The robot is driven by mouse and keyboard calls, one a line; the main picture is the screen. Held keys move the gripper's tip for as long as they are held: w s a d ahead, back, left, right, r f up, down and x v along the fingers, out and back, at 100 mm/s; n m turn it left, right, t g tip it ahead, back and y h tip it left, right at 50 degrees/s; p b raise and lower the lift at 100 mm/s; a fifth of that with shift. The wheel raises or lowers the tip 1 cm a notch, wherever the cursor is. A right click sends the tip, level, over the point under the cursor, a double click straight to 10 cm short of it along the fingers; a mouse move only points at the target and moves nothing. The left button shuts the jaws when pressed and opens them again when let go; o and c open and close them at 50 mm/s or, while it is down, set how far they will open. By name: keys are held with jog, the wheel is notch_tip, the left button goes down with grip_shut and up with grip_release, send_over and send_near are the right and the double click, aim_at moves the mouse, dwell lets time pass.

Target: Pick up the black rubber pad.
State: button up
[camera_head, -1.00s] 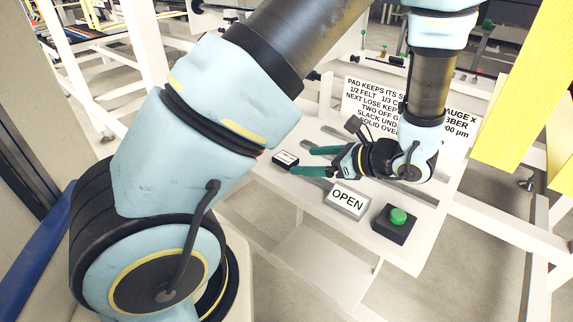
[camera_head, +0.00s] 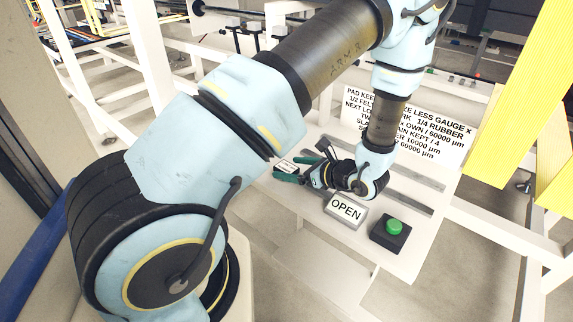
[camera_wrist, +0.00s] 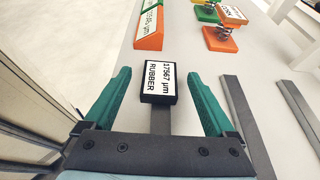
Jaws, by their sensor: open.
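The black rubber pad (camera_wrist: 158,83) is a small dark block with a white label reading "17567 µm RUBBER". My gripper (camera_wrist: 158,85) is open, one finger on each side of the pad with a gap to both. In the head view my gripper (camera_head: 282,172) is low over the table.
An orange block with a label (camera_wrist: 150,24) and orange and green spring pieces (camera_wrist: 221,38) stand farther on. Grey slots or bars (camera_wrist: 245,115) run along the right. An OPEN sign (camera_head: 346,208) and a green button on a black box (camera_head: 391,233) stand near the front edge. A text board (camera_head: 430,130) stands behind.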

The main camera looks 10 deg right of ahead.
jog(key=shift+w+a+f, duration=0.15)
jog(key=shift+c, duration=0.3)
grip_shut()
dwell(0.4)
